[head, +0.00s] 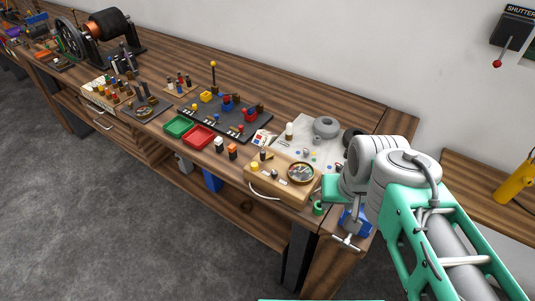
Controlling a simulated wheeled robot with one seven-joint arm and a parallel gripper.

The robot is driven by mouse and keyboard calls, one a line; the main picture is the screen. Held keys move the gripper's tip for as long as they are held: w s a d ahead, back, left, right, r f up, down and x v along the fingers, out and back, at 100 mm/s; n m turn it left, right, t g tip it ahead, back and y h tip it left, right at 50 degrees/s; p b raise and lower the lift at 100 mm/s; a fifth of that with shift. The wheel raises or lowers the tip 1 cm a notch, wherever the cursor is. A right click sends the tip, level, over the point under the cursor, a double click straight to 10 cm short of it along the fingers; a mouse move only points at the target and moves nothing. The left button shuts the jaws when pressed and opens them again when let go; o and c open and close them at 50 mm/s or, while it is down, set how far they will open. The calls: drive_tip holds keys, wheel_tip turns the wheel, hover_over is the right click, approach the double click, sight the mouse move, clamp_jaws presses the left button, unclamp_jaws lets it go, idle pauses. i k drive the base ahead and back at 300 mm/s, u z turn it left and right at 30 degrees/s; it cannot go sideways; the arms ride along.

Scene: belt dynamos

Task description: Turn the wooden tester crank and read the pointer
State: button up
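The wooden tester (268,182) is a light wooden box near the front edge of the bench, at the centre right of the head view. A round brass-rimmed dial (300,173) sits on its top; its pointer is too small to read. A small yellow knob and a dark post stand on its left part. I cannot make out the crank; it may be hidden on the right side, behind my gripper. My gripper (324,194), teal, is at the right end of the tester, close to it. Its fingers are mostly hidden, and I cannot tell whether it touches anything.
Left of the tester are a red tray (199,137), a green tray (179,127) and a dark board (225,118) with coloured parts. A pale board (318,131) with a grey ring lies behind. A blue vise with a metal T-handle (347,241) hangs at the bench's front edge.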

sight(263, 156)
drive_tip(key=u, duration=0.05)
drive_tip(key=k, duration=1.2)
drive_tip(key=u, duration=0.7)
drive_tip(key=i, duration=1.55)
drive_tip(key=z, duration=0.3)
